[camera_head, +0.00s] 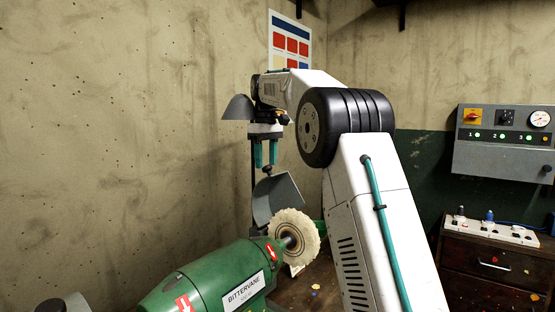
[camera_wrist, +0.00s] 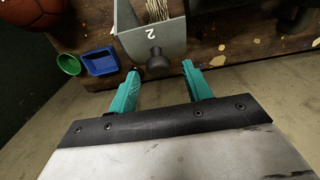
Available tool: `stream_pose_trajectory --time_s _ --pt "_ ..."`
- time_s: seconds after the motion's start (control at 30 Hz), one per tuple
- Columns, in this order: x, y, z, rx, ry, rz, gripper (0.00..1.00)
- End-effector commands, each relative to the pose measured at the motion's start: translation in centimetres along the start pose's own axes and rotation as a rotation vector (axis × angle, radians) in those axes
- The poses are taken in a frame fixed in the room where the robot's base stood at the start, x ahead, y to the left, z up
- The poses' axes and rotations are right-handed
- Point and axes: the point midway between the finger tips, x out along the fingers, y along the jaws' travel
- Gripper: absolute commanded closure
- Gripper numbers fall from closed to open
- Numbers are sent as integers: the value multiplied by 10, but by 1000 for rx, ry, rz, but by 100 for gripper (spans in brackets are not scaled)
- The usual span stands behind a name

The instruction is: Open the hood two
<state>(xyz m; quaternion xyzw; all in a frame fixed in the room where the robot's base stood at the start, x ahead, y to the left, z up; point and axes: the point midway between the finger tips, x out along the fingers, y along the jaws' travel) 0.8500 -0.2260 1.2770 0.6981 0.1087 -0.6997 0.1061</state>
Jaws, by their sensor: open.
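Hood two is a grey curved guard (camera_head: 278,198) with a dark knob (camera_head: 267,169), above the pale buffing wheel (camera_head: 294,238) of the green machine. In the wrist view the hood (camera_wrist: 172,42) bears a white "2", and its black knob (camera_wrist: 157,64) points toward my gripper. My gripper (camera_head: 265,163) points down just above the knob in the head view. In the wrist view its teal fingers (camera_wrist: 160,72) are apart, with the knob between or just beyond their tips. I cannot tell whether they touch it.
The green machine body (camera_head: 215,277) stands on the wooden bench. A green cup (camera_wrist: 68,64), a blue tray (camera_wrist: 101,62) and a brown ball (camera_wrist: 22,12) lie near the hood. A control panel (camera_head: 505,140) hangs at right above a power strip (camera_head: 490,231).

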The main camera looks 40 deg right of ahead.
Motion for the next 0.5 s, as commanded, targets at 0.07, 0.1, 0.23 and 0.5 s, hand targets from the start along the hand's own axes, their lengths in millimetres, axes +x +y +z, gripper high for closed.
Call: stream_pose_trajectory --time_s 0.07,0.1,0.23,0.5 --pt "-12 0 1 0 2 0 51" --pt "-17 -1 2 0 1 -1 51" --pt "-19 -9 15 0 -1 -2 51" --pt "-22 -30 48 0 -1 -1 51"
